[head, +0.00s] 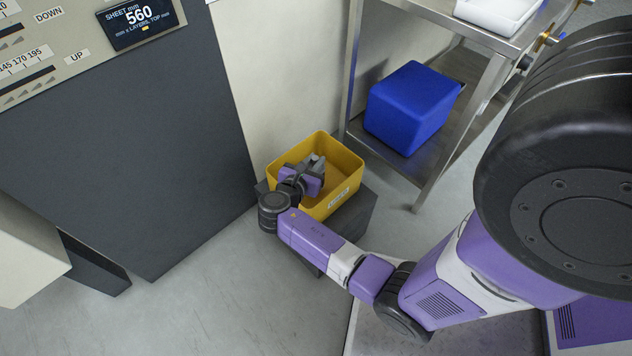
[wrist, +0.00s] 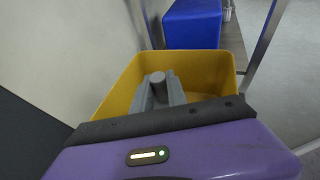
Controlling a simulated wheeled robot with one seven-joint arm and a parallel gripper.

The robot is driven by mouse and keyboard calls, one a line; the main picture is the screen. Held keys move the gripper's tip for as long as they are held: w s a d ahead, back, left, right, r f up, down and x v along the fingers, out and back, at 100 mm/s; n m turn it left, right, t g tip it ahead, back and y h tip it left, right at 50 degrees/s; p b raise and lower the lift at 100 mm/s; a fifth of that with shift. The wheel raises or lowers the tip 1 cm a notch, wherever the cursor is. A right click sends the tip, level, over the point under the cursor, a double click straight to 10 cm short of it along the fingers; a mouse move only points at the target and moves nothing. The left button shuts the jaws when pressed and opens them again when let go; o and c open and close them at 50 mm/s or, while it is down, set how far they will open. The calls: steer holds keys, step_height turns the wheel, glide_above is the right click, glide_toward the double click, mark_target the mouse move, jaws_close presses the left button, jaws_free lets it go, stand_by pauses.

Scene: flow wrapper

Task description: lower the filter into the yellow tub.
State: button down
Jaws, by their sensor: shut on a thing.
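The yellow tub (head: 345,193) stands on a dark grey block beside the machine, with a white label on its front. It fills the middle of the wrist view (wrist: 215,64). My gripper (head: 316,165) reaches in over the tub's left part, with its fingers at about the tub's opening. In the wrist view the two grey fingers (wrist: 160,90) are shut on a grey round-ended piece, the filter (wrist: 159,78). Only the filter's top shows between the fingers. Its lower part is hidden, so I cannot tell whether it touches the tub's floor.
A steel rack (head: 432,180) stands to the right of the tub, with a blue box (head: 405,110) on its lower shelf and a white tray (head: 492,12) on top. The machine's dark panel (head: 120,150) is on the left. The floor in front (head: 210,300) is clear.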

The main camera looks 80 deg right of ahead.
steer(key=shift+f+b, duration=0.45)
steer(key=shift+f, duration=0.35)
stand_by(0.4)
steer(key=c, duration=1.3)
jaws_free()
steer(key=shift+o, duration=0.2)
steer(key=shift+a, duration=0.1)
steer(key=p+v, duration=0.2)
steer(key=v, duration=0.5)
steer(key=shift+a+p, duration=0.3)
steer(key=shift+p, duration=0.05)
steer(key=shift+w+r, duration=0.1)
steer(key=shift+r, duration=0.05)
